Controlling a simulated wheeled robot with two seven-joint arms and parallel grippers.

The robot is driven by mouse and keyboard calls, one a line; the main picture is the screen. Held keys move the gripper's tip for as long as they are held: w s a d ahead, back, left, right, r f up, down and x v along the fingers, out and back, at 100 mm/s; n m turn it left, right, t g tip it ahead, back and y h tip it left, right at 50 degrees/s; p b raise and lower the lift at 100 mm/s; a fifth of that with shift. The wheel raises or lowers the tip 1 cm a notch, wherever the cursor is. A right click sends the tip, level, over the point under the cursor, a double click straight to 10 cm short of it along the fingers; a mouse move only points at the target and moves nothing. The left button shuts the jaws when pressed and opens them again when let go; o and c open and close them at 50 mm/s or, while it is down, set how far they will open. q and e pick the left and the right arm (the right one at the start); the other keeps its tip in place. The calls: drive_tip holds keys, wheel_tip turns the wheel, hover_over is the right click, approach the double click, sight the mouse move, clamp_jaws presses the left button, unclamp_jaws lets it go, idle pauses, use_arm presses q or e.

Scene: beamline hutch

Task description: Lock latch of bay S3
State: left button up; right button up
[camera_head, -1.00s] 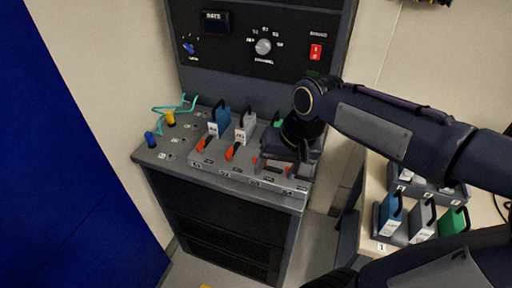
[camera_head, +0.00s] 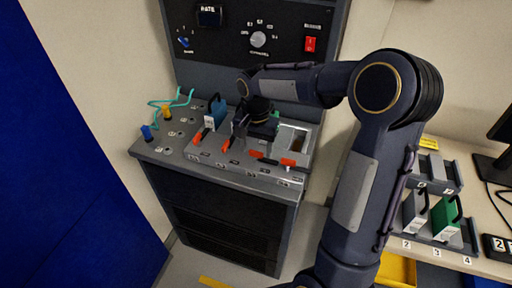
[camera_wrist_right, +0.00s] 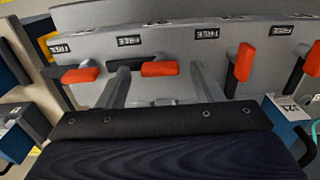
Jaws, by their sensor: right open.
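Bay S3's latch is a red-orange handle on the console's front ledge, seen in the head view (camera_head: 254,154) and the right wrist view (camera_wrist_right: 160,68). It lies sideways along the ledge. My right gripper (camera_head: 258,122) is over the console at bay S3. In the wrist view its two fingers (camera_wrist_right: 160,85) are open and stand on either side of the S3 handle, with gaps showing. Nothing is held. The S4 handle (camera_head: 288,162) also lies sideways. The S1 handle (camera_head: 200,137) and S2 handle (camera_head: 226,143) point back along their bays. My left gripper is out of view.
A blue module (camera_head: 217,112) stands in bay S1. My gripper and arm hide much of bays S2 and S3. "FREE" labels (camera_wrist_right: 130,41) show along the ledge. Teal cables (camera_head: 170,103) lie at the console's left. At right, a rack holds grey and green modules (camera_head: 446,217).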

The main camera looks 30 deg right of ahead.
drive_tip(key=shift+f, duration=0.3)
drive_tip(key=c, duration=1)
